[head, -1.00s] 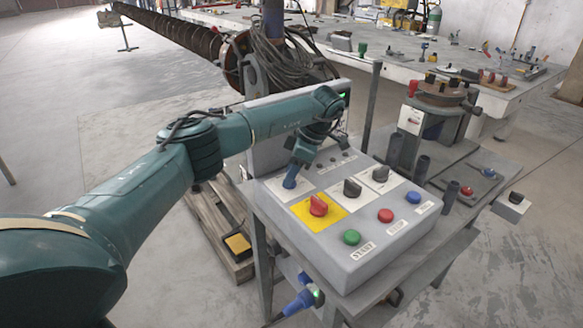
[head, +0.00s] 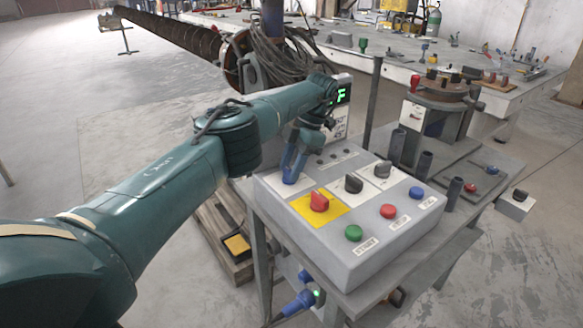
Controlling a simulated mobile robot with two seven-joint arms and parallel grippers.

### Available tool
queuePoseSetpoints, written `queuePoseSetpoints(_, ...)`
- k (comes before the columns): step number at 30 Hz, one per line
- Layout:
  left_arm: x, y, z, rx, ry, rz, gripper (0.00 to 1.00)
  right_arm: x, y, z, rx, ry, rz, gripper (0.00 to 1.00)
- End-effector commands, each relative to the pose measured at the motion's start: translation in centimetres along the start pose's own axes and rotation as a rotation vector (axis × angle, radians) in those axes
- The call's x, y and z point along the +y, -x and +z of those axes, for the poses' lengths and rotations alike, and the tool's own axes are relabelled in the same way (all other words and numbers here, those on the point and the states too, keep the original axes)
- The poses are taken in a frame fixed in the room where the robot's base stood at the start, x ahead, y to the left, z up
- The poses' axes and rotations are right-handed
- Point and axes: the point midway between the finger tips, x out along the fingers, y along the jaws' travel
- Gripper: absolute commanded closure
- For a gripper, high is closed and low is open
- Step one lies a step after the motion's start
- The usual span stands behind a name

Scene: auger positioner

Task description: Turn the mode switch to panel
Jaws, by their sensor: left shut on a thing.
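The grey control box (head: 362,252) stands on a metal stand, with knobs and buttons on its sloped top. My left gripper (head: 291,178) points down at the box's back left corner, over a white label plate. Its blue fingers are shut on a small knob there, which I take for the mode switch. The fingers hide the knob, so I cannot tell its setting. To its right are a red knob (head: 319,201) on a yellow plate and two black knobs, a nearer (head: 353,183) and a farther (head: 382,169). My right gripper is not in view.
Green (head: 353,233), red (head: 388,211) and blue (head: 416,193) buttons line the box's front. A display (head: 342,96) behind my wrist shows a green character like an F. A blue connector (head: 302,300) with a cable hangs below. Dark upright tubes stand at the right.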

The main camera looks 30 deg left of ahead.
Motion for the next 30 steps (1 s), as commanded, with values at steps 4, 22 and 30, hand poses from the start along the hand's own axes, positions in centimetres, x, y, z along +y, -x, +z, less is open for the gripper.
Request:
queuePoseSetpoints(4, -0.01, 0.05, 0.05, -0.002, 0.008, -0.002, 0.85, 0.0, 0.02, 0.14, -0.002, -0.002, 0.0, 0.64)
queuePoseSetpoints(22, 0.0, 0.03, 0.02, -0.001, 0.007, -0.002, 0.41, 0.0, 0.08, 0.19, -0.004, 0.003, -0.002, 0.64)
queuePoseSetpoints(30, -0.03, 0.36, -0.1, -0.001, 0.006, -0.002, 0.41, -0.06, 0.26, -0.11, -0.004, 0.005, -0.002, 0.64)
